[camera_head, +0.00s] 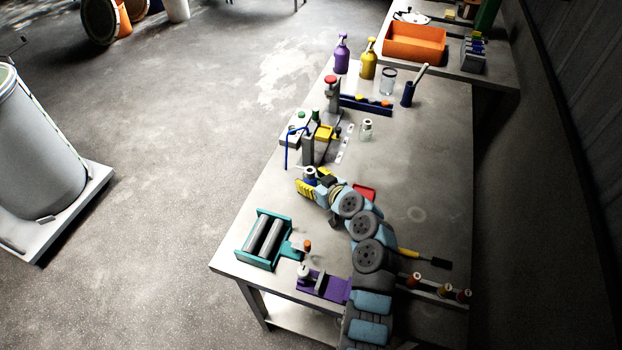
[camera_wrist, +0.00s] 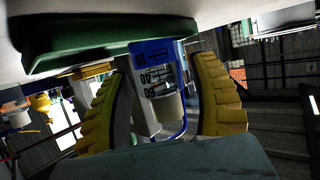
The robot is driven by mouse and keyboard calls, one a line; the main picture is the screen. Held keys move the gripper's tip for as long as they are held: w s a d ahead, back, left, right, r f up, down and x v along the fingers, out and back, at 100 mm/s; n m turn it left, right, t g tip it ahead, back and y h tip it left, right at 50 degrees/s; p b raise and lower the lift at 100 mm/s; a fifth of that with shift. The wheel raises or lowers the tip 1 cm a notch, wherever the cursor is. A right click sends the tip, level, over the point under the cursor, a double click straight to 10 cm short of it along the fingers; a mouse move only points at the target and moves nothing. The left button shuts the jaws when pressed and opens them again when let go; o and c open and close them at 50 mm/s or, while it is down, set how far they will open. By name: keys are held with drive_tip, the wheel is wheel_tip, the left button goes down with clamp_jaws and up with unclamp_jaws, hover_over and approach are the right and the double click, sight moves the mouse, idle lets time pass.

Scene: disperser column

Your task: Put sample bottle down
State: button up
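In the wrist view the bottle (camera_wrist: 158,78) has a blue band and printed scale marks. A narrow gap seems to show by the right finger, so full contact there is unclear. My gripper partly hides the bottle's lower part, and I cannot tell if its base touches the bench.
The grey bench (camera_head: 430,150) has free room on its right side. A disperser stand (camera_head: 307,148) is just behind my gripper. A clear bottle (camera_head: 366,129) stands farther back. A teal roller device (camera_head: 265,240) and a purple holder (camera_head: 322,287) are nearer the front.

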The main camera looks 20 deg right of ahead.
drive_tip(key=shift+r, duration=0.1)
drive_tip(key=shift+r, duration=0.15)
drive_tip(key=p+v, duration=0.1)
drive_tip(key=v, duration=1.1)
drive_tip(key=shift+p, duration=0.35)
